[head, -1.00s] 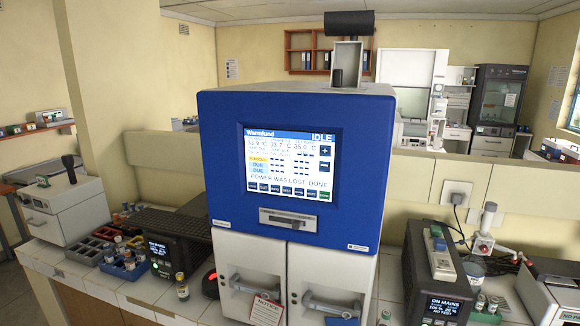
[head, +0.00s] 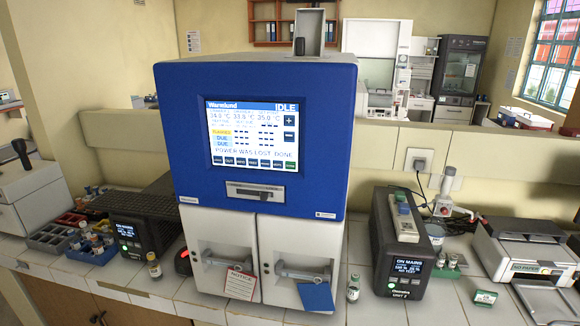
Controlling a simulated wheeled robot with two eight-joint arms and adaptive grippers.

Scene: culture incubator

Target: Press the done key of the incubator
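The incubator (head: 330,130) stands on the tiled bench, with a blue upper body and two white doors below. Its lit screen (head: 253,130) reads "Warmlund" and "IDLE", with temperature readings and the line "POWER WAS LOST. DONE". A row of small keys runs along the bottom of the screen. The green key at the right end of that row, the done key (head: 290,167), is too small to read clearly. Neither of my grippers shows in the head view.
Left of the incubator are a dark unit (head: 145,222), a blue vial tray (head: 92,247) and a loose vial (head: 154,266). To the right stand a small bottle (head: 353,288), another dark unit (head: 400,245) and a printer (head: 530,250). A notice and a blue tag hang at the doors.

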